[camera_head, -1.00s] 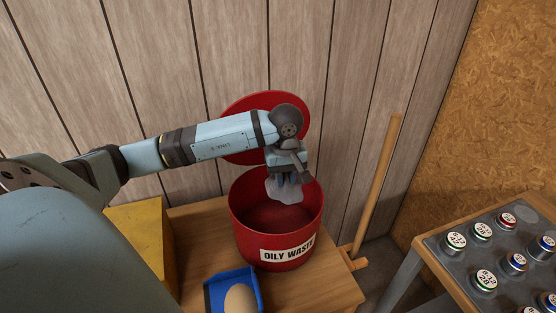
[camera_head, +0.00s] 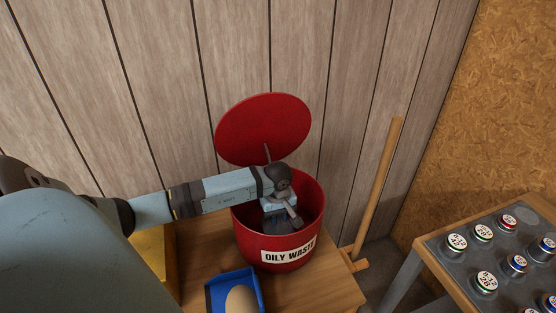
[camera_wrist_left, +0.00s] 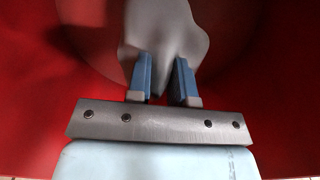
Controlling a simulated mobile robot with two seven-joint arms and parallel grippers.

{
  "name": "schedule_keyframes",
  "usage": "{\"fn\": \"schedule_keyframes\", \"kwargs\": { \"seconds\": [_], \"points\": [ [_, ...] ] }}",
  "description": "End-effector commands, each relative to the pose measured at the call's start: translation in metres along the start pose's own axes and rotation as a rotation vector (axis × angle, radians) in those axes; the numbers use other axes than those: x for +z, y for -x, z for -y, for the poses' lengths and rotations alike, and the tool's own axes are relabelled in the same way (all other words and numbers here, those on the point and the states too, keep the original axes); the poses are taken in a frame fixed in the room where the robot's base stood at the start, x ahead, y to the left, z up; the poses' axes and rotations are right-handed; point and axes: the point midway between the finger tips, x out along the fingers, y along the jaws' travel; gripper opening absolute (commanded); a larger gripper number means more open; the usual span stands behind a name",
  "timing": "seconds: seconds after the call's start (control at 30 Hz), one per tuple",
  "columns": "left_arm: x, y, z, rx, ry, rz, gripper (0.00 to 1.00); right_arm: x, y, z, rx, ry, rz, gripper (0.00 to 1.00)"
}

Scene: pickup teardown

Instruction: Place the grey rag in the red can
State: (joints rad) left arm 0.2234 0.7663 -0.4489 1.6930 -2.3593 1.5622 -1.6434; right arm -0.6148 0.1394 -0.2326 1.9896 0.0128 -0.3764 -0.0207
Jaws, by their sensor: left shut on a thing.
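The red can (camera_head: 268,247), labelled "OILY WASTE", stands on a wooden bench with its round red lid (camera_head: 263,128) raised behind it. My left gripper (camera_head: 279,222) reaches down inside the can's mouth. In the left wrist view, the left gripper (camera_wrist_left: 162,82) is shut on the grey rag (camera_wrist_left: 166,32), which hangs from between its fingers. Red can wall surrounds the rag there. In the head view the rag is hidden by the gripper and the can's rim. My right gripper is not in view.
A blue tray (camera_head: 251,277) with a tan rounded object (camera_head: 240,299) stands in front of the can. A yellow box (camera_head: 150,250) is to the left. A wooden handle (camera_head: 379,185) leans at the right, near a table of labelled canisters (camera_head: 482,233).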

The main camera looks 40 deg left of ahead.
Motion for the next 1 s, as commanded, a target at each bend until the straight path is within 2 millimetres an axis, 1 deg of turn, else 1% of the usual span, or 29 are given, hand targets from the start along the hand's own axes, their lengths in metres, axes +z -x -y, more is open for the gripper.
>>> {"fn": "schedule_keyframes", "kwargs": {
  "seconds": [0.2, 0.27, 0.5, 0.67, 0.7, 0.8, 1.0],
  "points": [
    [0.001, -0.032, 0.000, -0.002, 0.002, 0.004, 0.00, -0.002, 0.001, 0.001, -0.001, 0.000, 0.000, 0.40],
    [0.001, -0.038, 0.000, -0.002, 0.001, 0.003, 0.00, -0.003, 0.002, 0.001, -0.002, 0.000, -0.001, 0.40],
    [0.000, -0.039, 0.001, -0.001, -0.001, 0.000, 0.00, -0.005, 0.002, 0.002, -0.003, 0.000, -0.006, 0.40],
    [0.000, -0.044, 0.000, -0.001, 0.000, -0.001, 0.00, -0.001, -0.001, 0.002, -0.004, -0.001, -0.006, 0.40],
    [0.000, -0.043, 0.000, 0.000, 0.000, 0.000, 0.25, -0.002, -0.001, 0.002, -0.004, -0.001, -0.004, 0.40],
    [0.001, -0.043, 0.000, 0.000, 0.000, 0.000, 0.46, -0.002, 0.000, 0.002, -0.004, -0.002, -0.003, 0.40],
    [0.001, -0.043, 0.000, -0.001, 0.000, 0.001, 0.46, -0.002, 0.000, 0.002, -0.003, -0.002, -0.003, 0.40]
  ]
}}
